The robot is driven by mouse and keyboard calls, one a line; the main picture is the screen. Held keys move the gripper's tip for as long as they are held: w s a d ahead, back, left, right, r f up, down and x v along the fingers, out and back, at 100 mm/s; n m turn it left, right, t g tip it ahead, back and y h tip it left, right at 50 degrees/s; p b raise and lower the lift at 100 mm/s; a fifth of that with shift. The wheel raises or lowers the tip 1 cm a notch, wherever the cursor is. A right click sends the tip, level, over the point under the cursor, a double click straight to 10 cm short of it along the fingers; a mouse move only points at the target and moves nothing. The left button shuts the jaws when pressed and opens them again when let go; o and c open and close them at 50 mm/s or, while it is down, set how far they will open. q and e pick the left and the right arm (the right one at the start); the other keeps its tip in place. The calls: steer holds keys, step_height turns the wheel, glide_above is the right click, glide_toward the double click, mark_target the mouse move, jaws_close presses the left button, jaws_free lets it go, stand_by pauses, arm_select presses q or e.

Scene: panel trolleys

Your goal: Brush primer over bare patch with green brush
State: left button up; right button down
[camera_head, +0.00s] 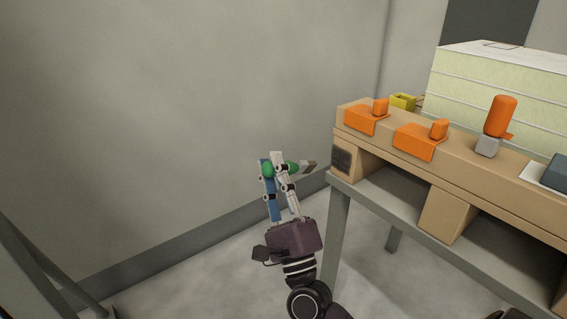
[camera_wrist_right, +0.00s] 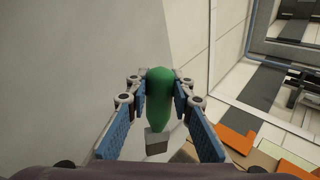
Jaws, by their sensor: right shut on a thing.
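My right gripper (camera_head: 273,163) is shut on the green brush (camera_head: 293,168), left of the bench end and apart from it. The brush lies roughly level, with its grey tip pointing right towards the bench. In the right wrist view, the green handle (camera_wrist_right: 160,92) sits between the blue-padded fingers, with a grey block-like end below it. A dark square patch (camera_head: 342,160) shows on the end face of the tan beam; I cannot tell for sure whether it is the bare patch. The brush tip is apart from it. My left gripper is not in view.
The tan beam stands on a grey bench (camera_head: 338,225). On it are two orange pieces (camera_head: 365,120), (camera_head: 415,142), an orange-handled tool (camera_head: 500,115) and a grey block (camera_head: 557,172). Behind are a yellow box (camera_head: 403,101) and pale stacked panels (camera_head: 480,90). Open floor lies left, before the wall.

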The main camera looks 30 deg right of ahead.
steer(key=shift+a, duration=0.6)
steer(key=a, duration=0.3)
steer(key=shift+s, duration=0.15)
